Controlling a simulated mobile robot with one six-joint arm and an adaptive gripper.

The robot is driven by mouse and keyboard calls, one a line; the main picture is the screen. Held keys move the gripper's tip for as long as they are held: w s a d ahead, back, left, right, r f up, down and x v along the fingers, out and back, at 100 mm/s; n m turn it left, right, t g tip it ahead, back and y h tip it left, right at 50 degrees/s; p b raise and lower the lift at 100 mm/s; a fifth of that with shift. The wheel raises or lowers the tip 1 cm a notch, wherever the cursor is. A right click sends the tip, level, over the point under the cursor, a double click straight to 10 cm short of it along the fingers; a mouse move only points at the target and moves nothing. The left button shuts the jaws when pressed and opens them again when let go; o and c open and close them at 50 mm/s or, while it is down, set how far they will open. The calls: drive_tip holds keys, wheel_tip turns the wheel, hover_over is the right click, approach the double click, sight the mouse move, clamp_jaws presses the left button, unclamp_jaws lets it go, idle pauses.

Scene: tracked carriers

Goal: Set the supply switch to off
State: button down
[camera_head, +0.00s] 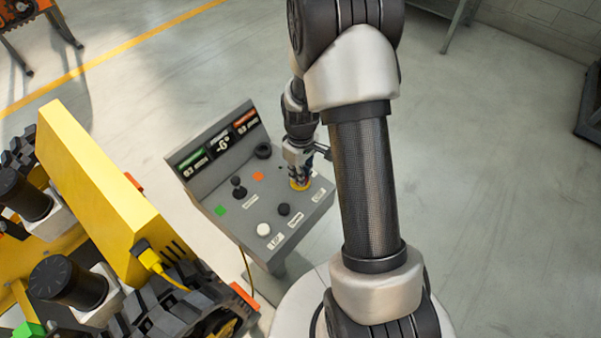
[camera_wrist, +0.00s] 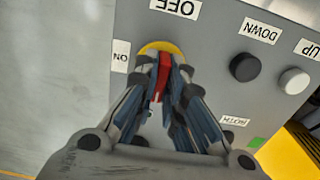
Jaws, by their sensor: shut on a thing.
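The supply switch has a red handle (camera_wrist: 163,72) on a round yellow plate (camera_wrist: 148,48), at the panel's edge in the wrist view. In the head view the yellow plate (camera_head: 299,185) shows at the right end of the panel. My gripper (camera_wrist: 160,72) is shut on the red handle, with a finger on each side. It comes down onto the switch in the head view (camera_head: 299,178). The visible red part runs roughly up and down in the wrist picture. An OFF label (camera_wrist: 175,8) lies above the plate and an ON label (camera_wrist: 121,56) lies left of it.
The grey control panel (camera_head: 247,222) also holds a black DOWN button (camera_wrist: 245,67), a white UP button (camera_wrist: 294,80) and a small black joystick (camera_head: 238,188). A yellow tracked machine (camera_head: 100,195) stands close on the left. Floor right of the panel is clear.

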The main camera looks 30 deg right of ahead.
drive_tip(key=c, duration=1.7)
unclamp_jaws()
wheel_tip(320, 180, up, 12)
drive_tip(key=s+a+r+m+t, duration=0.1)
drive_tip(key=s+a+r, duration=0.3)
drive_tip(key=r, duration=0.2)
drive_tip(key=s+a+r+m+t, duration=0.1)
drive_tip(key=s+a+r, duration=0.35)
drive_tip(key=r, duration=0.25)
drive_tip(key=s+a+r+t, duration=0.1)
drive_tip(key=s, duration=0.2)
drive_tip(key=s+a+r+m, duration=0.1)
drive_tip(key=s, duration=0.3)
drive_tip(key=s+a+r+m+t+b, duration=0.1)
drive_tip(key=s, duration=0.3)
drive_tip(key=shift+s+a+t, duration=0.1)
drive_tip(key=shift+a+t, duration=0.2)
drive_tip(key=shift+a, duration=0.1)
